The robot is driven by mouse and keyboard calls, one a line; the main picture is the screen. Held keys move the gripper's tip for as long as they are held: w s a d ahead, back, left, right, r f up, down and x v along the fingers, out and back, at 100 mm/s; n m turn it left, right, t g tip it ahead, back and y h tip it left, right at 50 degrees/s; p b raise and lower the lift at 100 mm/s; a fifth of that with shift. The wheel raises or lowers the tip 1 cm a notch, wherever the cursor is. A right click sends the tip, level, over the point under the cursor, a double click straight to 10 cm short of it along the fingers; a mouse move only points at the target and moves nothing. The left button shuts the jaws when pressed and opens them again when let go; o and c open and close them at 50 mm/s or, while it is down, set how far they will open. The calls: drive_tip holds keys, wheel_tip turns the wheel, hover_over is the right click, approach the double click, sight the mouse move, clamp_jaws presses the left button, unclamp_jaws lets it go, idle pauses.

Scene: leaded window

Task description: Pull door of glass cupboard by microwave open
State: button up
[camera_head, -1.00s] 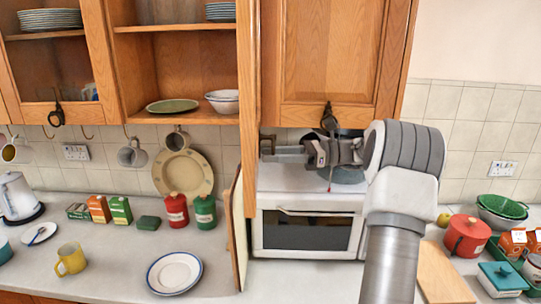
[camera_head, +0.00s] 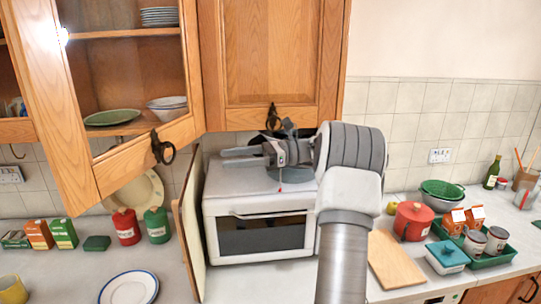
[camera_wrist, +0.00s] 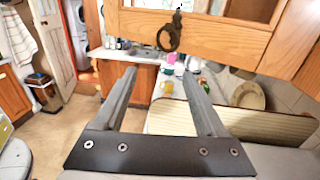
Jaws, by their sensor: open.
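The glass cupboard door (camera_head: 52,110) is wood-framed and stands partly open, its outer face slanting across the cupboard front. Its hinge side is at the right, and its free edge juts out at the left. A dark ring-like handle (camera_head: 162,150) hangs on its bottom rail. My gripper (camera_head: 228,156) is open and empty, fingers pointing left, above the white microwave (camera_head: 260,205) and to the right of the handle. In the wrist view, the door's rail (camera_wrist: 225,40) and handle (camera_wrist: 171,36) are above and beyond my open fingertips (camera_wrist: 160,72), apart from them.
A closed wooden cupboard door (camera_head: 265,60) is above my gripper. Red and green canisters (camera_head: 126,226) stand on the counter. A green tray (camera_head: 490,262) with tins is at the right.

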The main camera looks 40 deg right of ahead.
drive_tip(key=v, duration=1.5)
drive_tip(key=shift+b, duration=0.35)
drive_tip(key=shift+c, duration=0.3)
